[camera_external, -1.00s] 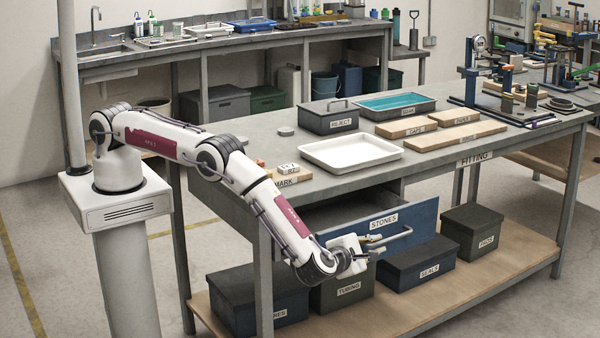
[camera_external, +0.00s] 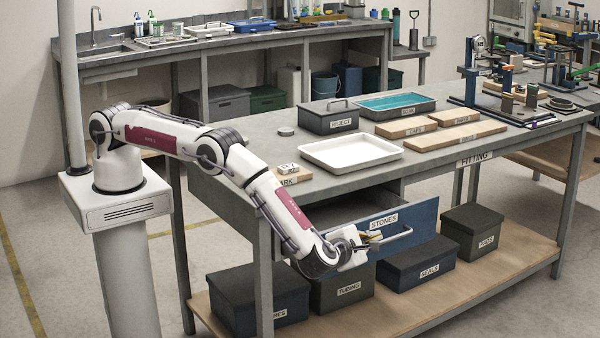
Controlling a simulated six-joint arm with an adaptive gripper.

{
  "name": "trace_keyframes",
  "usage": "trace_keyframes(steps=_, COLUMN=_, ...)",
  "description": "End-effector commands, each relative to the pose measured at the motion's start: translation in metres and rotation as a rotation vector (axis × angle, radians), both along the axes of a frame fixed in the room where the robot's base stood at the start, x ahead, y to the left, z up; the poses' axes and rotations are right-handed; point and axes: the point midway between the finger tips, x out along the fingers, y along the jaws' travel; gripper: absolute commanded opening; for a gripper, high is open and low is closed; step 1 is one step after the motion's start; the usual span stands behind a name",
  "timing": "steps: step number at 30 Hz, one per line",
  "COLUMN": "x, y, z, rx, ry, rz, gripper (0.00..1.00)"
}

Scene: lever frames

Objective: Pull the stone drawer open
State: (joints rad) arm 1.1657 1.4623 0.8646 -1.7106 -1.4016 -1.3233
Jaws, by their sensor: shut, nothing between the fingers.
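The blue drawer labelled STONES (camera_external: 422,216) hangs under the workbench. It stands pulled out, with part of its dark inside showing behind the front panel. Its pale bar handle (camera_external: 398,236) sticks out from the front. My gripper (camera_external: 375,237) is at the left end of the handle, in front of the panel. Its fingers are shut with nothing seen between them. They are small in view, and I cannot tell whether they touch the handle. My wrist hides the left part of the drawer front.
On the bench top (camera_external: 250,160) are a white tray (camera_external: 350,152), a REJECT box (camera_external: 328,117) and wooden blocks. Lidded bins, such as SEALS (camera_external: 418,264) and TUBING (camera_external: 342,290), stand on the lower shelf (camera_external: 470,285) below the drawer.

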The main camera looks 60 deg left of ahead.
Motion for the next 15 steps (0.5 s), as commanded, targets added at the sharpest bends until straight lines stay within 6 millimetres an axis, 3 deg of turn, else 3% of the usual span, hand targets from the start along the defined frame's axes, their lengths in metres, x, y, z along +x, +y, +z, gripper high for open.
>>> trace_keyframes(steps=8, x=0.07, y=0.051, z=0.074, rx=-0.054, ry=-0.044, rz=0.103, gripper=0.0)
trace_keyframes(steps=15, x=0.132, y=0.086, z=0.128, rx=-0.077, ry=-0.055, rz=0.059, gripper=0.0)
